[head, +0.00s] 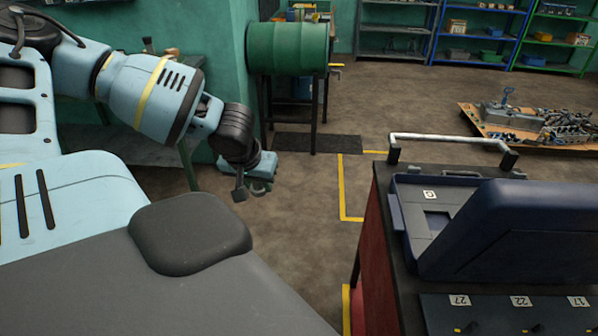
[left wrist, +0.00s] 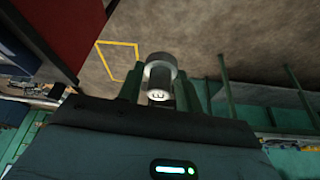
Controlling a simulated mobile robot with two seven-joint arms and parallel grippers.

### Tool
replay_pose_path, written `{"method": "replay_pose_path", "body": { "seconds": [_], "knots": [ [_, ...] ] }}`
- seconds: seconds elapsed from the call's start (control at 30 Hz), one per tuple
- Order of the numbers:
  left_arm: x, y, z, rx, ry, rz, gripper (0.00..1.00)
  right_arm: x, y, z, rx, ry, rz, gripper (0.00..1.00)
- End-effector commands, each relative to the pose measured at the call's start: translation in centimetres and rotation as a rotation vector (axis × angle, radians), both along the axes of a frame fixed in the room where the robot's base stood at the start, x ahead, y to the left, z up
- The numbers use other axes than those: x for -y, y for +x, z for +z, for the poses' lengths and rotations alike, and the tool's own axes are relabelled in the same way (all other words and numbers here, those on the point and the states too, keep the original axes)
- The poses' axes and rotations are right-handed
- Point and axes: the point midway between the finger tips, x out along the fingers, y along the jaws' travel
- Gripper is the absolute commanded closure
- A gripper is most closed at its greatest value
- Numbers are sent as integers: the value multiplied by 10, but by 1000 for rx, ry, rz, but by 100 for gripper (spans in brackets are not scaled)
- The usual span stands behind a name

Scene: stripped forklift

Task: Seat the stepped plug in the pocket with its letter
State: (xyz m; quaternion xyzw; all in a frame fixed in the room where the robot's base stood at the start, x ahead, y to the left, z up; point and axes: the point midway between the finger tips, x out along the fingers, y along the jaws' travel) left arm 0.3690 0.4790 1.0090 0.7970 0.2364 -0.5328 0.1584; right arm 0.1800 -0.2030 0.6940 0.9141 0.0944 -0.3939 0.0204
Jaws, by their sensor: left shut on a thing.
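My left gripper (head: 254,180) hangs at the end of the raised left arm, over open floor left of the cart. In the left wrist view, its two fingers are shut on a grey metal stepped plug (left wrist: 161,70), wide at one end and narrower at the other. The narrow end carries a small light letter mark, perhaps an E. In the head view the plug is too small to make out surely. A blue case (head: 398,215) on the cart has a tray with a square pocket (head: 437,221) beside a white letter label (head: 429,194); the letter is unclear. The raised blue part (head: 520,230) hides the rest.
The red cart (head: 369,235) has a metal handle (head: 450,139) along its far edge. A panel with labels 27, 22 and 17 lies at the front. Floor between arm and cart is clear.

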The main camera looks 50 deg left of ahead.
Motion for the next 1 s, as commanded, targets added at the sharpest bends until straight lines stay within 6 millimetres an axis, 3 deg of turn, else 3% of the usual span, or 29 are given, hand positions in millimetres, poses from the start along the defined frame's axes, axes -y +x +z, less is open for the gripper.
{"method": "replay_pose_path", "body": {
  "seconds": [0.2,0.5,0.73,1.0],
  "knots": [
    [23,-21,-38,4,-12,-18,89,0,0,0,0,1,-1,100],
    [86,-16,-61,8,-11,-137,89,-3,0,0,0,9,-11,100],
    [157,-3,-60,11,-9,-295,89,-4,0,0,-1,10,-12,100],
    [236,9,-37,9,-2,-496,89,-3,0,0,-1,8,-9,100]
  ]
}}
